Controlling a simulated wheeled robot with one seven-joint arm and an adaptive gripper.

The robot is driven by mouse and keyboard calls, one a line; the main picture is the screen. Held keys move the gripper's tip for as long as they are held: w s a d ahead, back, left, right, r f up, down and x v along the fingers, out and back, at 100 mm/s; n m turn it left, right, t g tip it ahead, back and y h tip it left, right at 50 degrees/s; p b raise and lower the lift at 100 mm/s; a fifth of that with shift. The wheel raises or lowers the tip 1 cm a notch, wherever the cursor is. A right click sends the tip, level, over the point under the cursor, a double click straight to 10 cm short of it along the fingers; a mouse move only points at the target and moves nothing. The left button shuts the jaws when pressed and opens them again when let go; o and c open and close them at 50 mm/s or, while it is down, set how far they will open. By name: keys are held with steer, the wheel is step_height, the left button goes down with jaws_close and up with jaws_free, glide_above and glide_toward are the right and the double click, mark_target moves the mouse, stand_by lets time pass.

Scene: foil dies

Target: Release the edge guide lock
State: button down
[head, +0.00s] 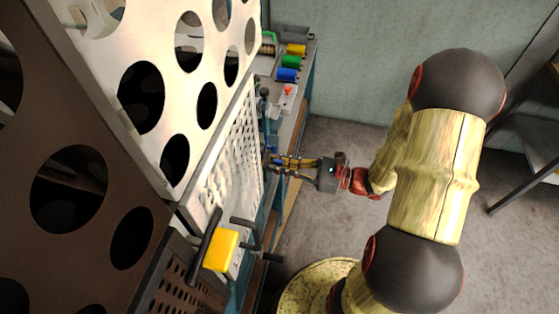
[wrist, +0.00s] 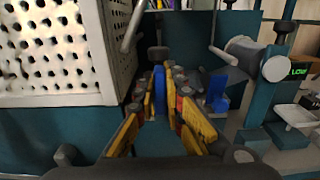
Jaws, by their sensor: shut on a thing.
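My gripper (head: 279,163) reaches in from the right at the machine's side in the head view. In the wrist view its yellow-padded fingers (wrist: 162,85) are closed in around a narrow upright blue piece (wrist: 160,78), which appears to be the edge guide lock. The fingers hide its lower part. A dark knob (wrist: 158,53) shows just behind the fingertips. A second blue part (wrist: 217,88) stands apart to the right of the fingers. In the head view the held piece is too small to make out clearly.
A perforated pale guard panel (wrist: 50,45) stands close to the left of my gripper. A grey cylinder (wrist: 246,56) and a green-lit display (wrist: 298,71) are at the right. Blue, green and yellow spools (head: 288,75) sit on the far bench. Grey floor (head: 340,220) is open on the right.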

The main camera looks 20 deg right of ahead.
steer(key=shift+s+a+f, duration=0.15)
steer(key=shift+s+f, duration=0.05)
steer(key=shift+f, duration=0.15)
steer(key=c, duration=2)
jaws_free()
steer(key=shift+s, duration=0.1)
steer(key=shift+o, duration=0.6)
steer(key=shift+w, duration=0.2)
steer(key=shift+r, duration=0.1)
steer(key=v, duration=1.2)
